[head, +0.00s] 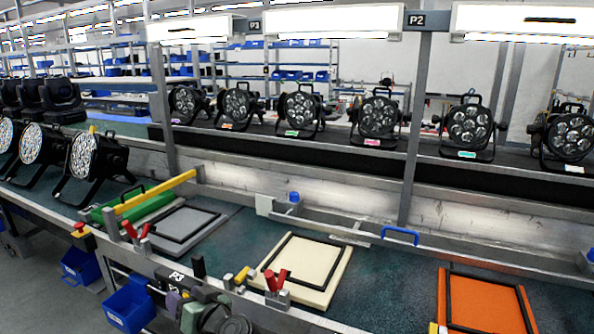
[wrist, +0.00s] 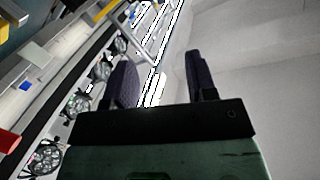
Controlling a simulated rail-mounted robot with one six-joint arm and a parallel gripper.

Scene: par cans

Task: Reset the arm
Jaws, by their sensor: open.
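My gripper (wrist: 160,78) shows in the wrist view with its two dark fingers apart and nothing between them. Its dark palm and green body fill the lower part of that view. The wrist camera looks at a tilt, with a pale, blank surface on the right and a row of par cans (wrist: 75,105) on the left.
More par cans (head: 85,155) stand at the bench's left end. A grey pad (head: 180,226), a cream pad (head: 305,270) and an orange pad (head: 487,303) with black frames lie on the bench. Red-handled clamps (head: 277,281) line the front edge. A blue bin (head: 128,305) hangs below.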

